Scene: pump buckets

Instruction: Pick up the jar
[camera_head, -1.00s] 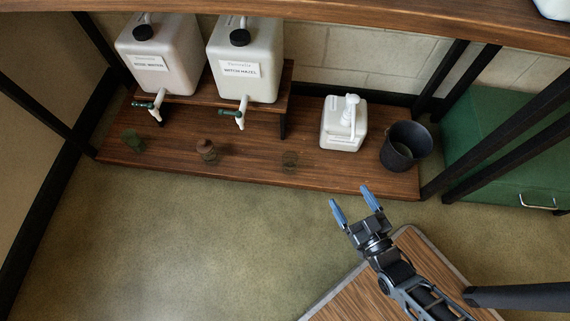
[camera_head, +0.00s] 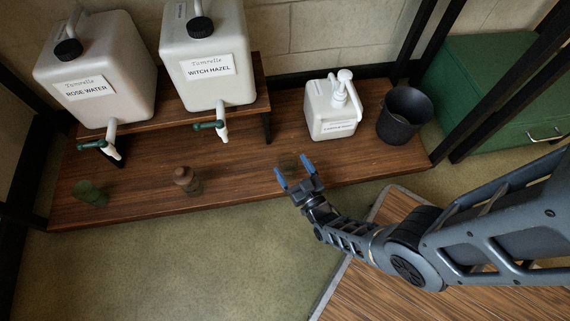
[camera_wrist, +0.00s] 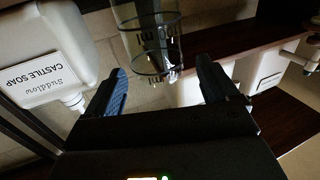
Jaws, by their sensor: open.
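A clear glass jar (camera_wrist: 150,40) shows in the wrist view, ahead of my gripper (camera_wrist: 161,72) and in line with the gap between its fingers. In the head view the same jar is faint on the low wooden shelf, just at the fingertips of my gripper (camera_head: 293,166), which partly hide it. My gripper is open and holds nothing. A green jar (camera_head: 91,194) and a brown-topped jar (camera_head: 186,180) stand on the shelf to the left.
A white castile soap pump jug (camera_head: 331,112) and a dark bucket (camera_head: 403,116) stand right of the jar. Rose water (camera_head: 97,72) and witch hazel (camera_head: 207,62) containers with taps sit on a riser. A green cabinet (camera_head: 490,90) stands right. Shelf between jars is clear.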

